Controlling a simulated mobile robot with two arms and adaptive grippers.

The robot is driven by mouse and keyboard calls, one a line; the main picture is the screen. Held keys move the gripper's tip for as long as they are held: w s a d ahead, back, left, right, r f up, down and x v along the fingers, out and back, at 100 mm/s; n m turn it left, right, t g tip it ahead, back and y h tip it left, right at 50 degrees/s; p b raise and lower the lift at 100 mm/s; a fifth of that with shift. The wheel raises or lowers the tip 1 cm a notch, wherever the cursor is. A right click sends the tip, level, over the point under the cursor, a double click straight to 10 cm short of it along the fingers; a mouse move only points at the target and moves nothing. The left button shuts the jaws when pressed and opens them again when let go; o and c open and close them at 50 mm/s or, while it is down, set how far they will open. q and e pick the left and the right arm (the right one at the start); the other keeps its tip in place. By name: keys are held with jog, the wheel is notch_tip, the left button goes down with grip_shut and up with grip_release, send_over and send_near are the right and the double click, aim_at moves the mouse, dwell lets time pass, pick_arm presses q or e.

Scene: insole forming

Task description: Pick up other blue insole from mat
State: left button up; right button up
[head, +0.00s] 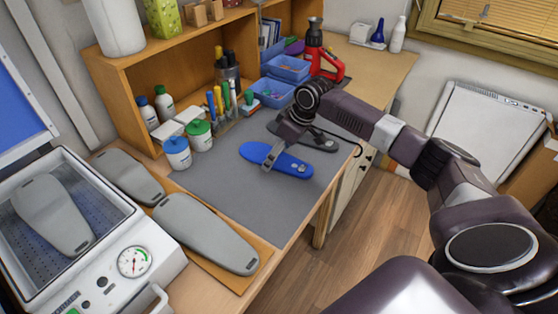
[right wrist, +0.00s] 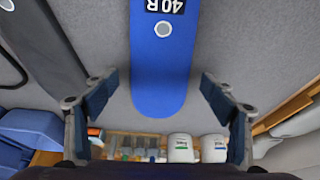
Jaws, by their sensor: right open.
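A blue insole (head: 293,167) lies flat on the grey mat (head: 225,195). In the right wrist view the blue insole (right wrist: 158,65) carries a white "40R" on a black label and a pale round spot. My right gripper (head: 272,157) is over the insole's middle in the head view and hides part of it. In the right wrist view my right gripper (right wrist: 158,78) is open, with one finger on each side of the insole and a gap to both edges. My left gripper is in neither view.
A dark insole (head: 318,141) lies behind the blue one. White pots (head: 177,153), a pen holder and blue bins (head: 288,68) stand along the back. The mat's front is clear.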

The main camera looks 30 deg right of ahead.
jog(key=shift+f+p, duration=0.25)
jog(key=shift+p, duration=0.1)
dwell(0.4)
jog(key=shift+c, duration=0.2)
jog(key=c, duration=0.9)
